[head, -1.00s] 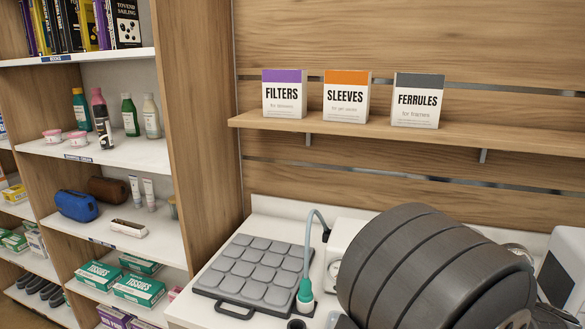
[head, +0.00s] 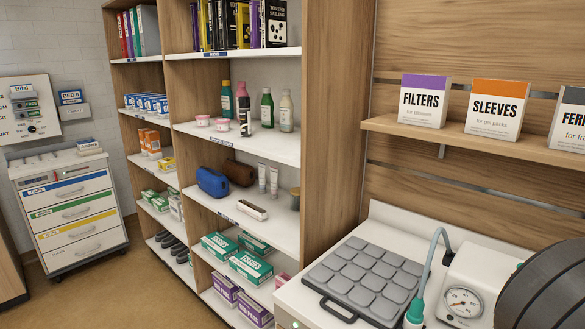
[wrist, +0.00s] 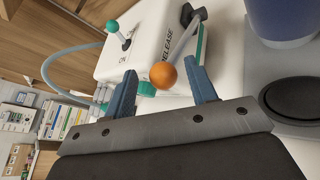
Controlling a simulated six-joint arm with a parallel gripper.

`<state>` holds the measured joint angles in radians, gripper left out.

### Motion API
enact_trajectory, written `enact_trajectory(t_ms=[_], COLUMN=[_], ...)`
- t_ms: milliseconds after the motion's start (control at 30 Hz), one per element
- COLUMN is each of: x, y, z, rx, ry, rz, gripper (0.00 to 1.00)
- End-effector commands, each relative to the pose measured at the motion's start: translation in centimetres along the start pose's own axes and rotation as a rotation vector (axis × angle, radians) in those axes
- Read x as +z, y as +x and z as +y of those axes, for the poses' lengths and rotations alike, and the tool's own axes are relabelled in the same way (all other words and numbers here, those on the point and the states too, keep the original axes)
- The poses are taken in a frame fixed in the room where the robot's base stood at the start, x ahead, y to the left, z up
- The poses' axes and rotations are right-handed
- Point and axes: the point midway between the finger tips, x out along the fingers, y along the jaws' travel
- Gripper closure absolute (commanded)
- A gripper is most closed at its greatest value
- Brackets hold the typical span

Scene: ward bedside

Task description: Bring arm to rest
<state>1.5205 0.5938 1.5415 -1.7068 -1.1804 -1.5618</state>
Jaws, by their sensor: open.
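My gripper (wrist: 168,88) shows in the wrist view with its two blue-grey fingers apart. An orange ball knob (wrist: 163,75) on a lever appears between the fingertips; I cannot tell whether they touch it. The lever belongs to a white box marked RELEASE (wrist: 150,45), which also carries a green-knobbed switch (wrist: 112,27). In the head view my dark arm link (head: 550,290) fills the lower right corner, and my gripper is not seen there.
A white counter (head: 385,215) holds a grey padded mat (head: 365,278) and a device with a dial gauge (head: 463,302). Shelves (head: 290,150) with bottles and boxes stand left of it. A drawer cart (head: 72,215) stands at far left, with open floor in front.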

Motion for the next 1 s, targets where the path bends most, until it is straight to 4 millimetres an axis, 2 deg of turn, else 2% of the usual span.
enact_trajectory(t_ms=[167, 900, 1000], x=[0.1, 0.3, 0.1], y=[-2.4, -17.3, -14.9], z=[0.0, 0.1, 0.2], rx=[-0.003, -0.003, 0.006], ry=[-0.002, -0.004, -0.003], rz=[-0.002, -0.006, 0.0], gripper=[0.48, 0.48, 0.48])
